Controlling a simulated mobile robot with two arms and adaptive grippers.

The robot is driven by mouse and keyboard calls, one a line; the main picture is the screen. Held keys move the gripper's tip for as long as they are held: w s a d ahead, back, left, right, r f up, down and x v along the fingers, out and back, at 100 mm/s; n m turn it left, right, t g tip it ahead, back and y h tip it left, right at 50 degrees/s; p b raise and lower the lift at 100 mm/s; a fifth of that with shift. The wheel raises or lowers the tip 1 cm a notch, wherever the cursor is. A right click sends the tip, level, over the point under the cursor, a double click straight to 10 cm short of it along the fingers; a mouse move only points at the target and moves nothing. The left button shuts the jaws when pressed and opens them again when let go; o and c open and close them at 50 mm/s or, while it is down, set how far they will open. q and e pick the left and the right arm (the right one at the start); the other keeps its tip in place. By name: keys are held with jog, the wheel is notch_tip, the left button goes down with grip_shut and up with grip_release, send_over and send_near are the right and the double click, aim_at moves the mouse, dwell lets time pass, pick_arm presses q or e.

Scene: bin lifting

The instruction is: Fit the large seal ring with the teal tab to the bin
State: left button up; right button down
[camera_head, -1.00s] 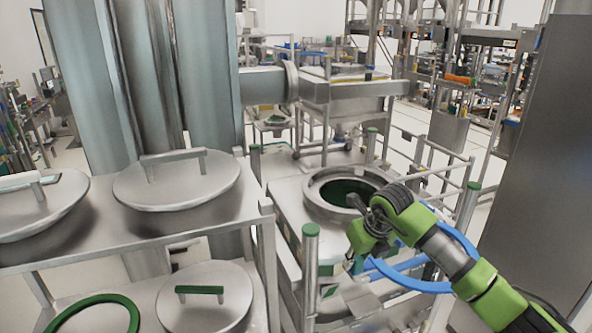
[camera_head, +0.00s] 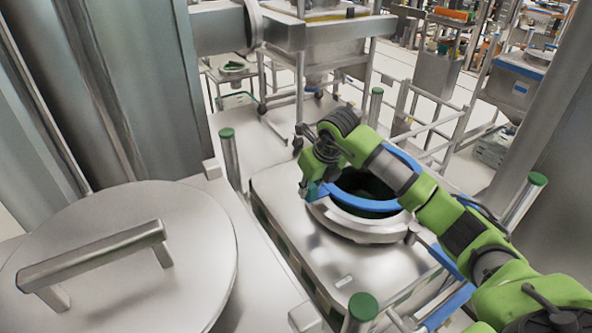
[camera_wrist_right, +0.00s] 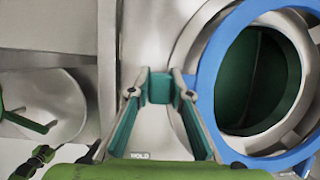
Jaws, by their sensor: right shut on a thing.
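The large blue seal ring (camera_head: 402,156) is over the round mouth of the metal bin, whose pale rim (camera_head: 352,226) shows below it. My right gripper (camera_head: 315,188) is shut on the ring's teal tab at the left side of the mouth. In the right wrist view the tab (camera_wrist_right: 160,86) sits between the fingertips, and the blue ring (camera_wrist_right: 207,78) circles the dark green opening. There the ring looks shifted sideways from the rim (camera_wrist_right: 183,35). I cannot tell whether ring and rim touch. My right arm hides part of the ring. My left gripper is out of view.
A large metal lid (camera_head: 130,285) with a bar handle lies on the shelf at the near left. Green-capped posts (camera_head: 228,158) stand around the bin. A lid with a green handle shows in the right wrist view (camera_wrist_right: 45,105). Metal columns stand at the left.

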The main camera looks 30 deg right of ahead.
jog(key=shift+w+r, duration=0.1)
jog(key=shift+s+f+b, duration=0.2)
jog(key=shift+s+b, duration=0.15)
jog(key=shift+s, duration=0.15)
jog(key=shift+s+b+x, duration=0.25)
jog(key=shift+b+x, duration=0.5)
jog(key=shift+x, duration=0.65)
jog(key=shift+s+f+b, duration=0.1)
jog(key=shift+f+b, duration=0.7)
jog(key=shift+f, duration=1.1)
jog(key=shift+r, duration=0.4)
jog(key=shift+f, duration=0.2)
